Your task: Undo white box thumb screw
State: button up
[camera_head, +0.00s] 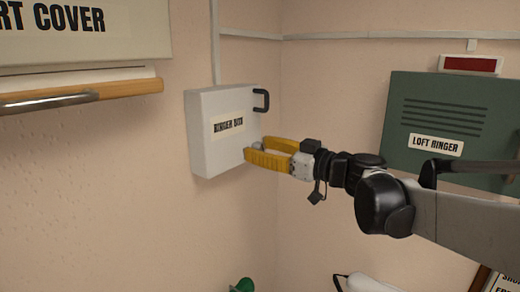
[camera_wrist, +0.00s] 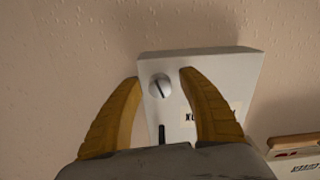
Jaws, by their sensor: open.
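In the wrist view the round, slotted thumb screw (camera_wrist: 159,86) is on the box's face. My gripper (camera_head: 252,150) is open with yellow fingers at the box's lower right. In the wrist view the gripper (camera_wrist: 158,75) has one finger on each side of the screw. Whether either finger touches it I cannot tell. In the head view the screw is mostly hidden by the fingers.
A black handle (camera_head: 261,100) sticks out at the box's upper right. A green "LOFT RINGER" box (camera_head: 445,125) is on the right wall, behind my arm. A wooden rail (camera_head: 130,92) with a metal bar is at left. The wall below the white box is clear.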

jog(key=v, duration=1.2)
jog(key=s+a+f+m+g+h+b, duration=0.1)
jog(key=s+f+m+h+b, duration=0.2)
jog(key=f, duration=0.5)
jog(key=s+a+f+g+h+b, duration=0.1)
jog(key=s+f+b, duration=0.25)
jog(key=f, duration=0.45)
jog(key=s+f+m+g+h+b, duration=0.1)
jog(key=s+f+m+b, duration=0.15)
jog(key=f+b, duration=0.4)
jog(key=s+d+f+m+h+b, duration=0.2)
jog(key=s+d+f+h+b, duration=0.1)
jog(key=f, duration=0.5)
jog(key=s+d+f+m+h+b, duration=0.2)
jog(key=s+d+f+h+b, duration=0.1)
jog(key=f, duration=0.6)
jog(key=s+d+f+m+h+b, duration=0.2)
jog(key=s+d+f+h+b, duration=0.1)
jog(key=f, duration=0.6)
jog(key=shift+s+d+f+g+b, duration=0.25)
jog(key=shift+s+d+g+b, duration=0.15)
jog(key=shift+s+d+b, duration=0.7)
jog(key=shift+a, duration=0.1)
